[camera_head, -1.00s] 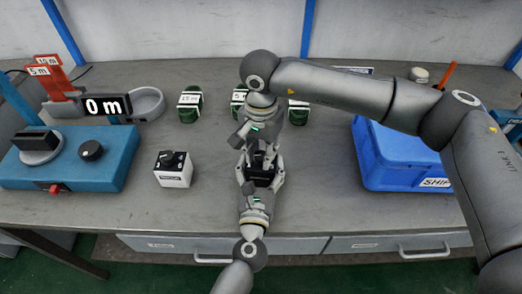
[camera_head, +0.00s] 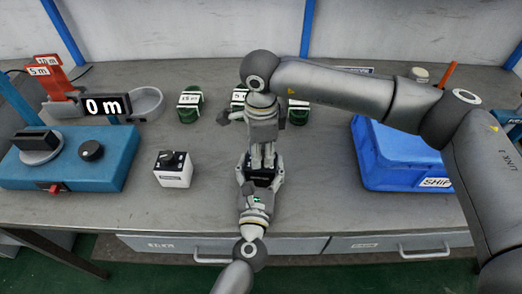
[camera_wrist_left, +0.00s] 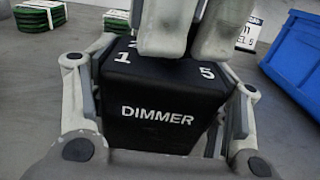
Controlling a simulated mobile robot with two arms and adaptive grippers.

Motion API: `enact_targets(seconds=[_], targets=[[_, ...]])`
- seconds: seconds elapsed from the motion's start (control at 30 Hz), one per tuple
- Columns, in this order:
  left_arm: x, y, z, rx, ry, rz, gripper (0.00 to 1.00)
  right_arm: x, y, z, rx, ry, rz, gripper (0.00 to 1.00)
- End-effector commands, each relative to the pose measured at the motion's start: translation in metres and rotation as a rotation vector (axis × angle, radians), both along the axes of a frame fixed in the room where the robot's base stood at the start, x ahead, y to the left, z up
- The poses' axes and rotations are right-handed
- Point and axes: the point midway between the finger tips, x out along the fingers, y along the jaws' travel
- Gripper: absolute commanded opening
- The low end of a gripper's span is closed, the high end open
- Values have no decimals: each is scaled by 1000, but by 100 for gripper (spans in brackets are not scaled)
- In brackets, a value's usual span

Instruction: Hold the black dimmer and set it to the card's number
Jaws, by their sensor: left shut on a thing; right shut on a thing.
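The black dimmer (camera_head: 262,181) is held over the front middle of the bench. In the left wrist view the dimmer (camera_wrist_left: 155,116) shows its DIMMER lettering and a 1 and a 5 on its top edge. My left gripper (camera_head: 262,172) is shut on its two sides. My right gripper (camera_head: 263,160) comes down from above, shut on the top of the dimmer, where its fingers hide the knob and its pointer. A white card (camera_wrist_left: 249,34) stands behind, partly covered by the right fingers; its text is only partly readable.
Several green coils (camera_head: 190,104) lie behind. A blue bin (camera_head: 395,160) is at right.

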Motion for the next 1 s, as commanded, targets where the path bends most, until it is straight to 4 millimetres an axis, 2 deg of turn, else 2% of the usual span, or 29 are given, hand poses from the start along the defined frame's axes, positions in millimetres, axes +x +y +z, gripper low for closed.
enact_targets(seconds=[1.0], targets=[[0,0,-1,1,2,-1,46,0,1,1,2,0,-965,4]])
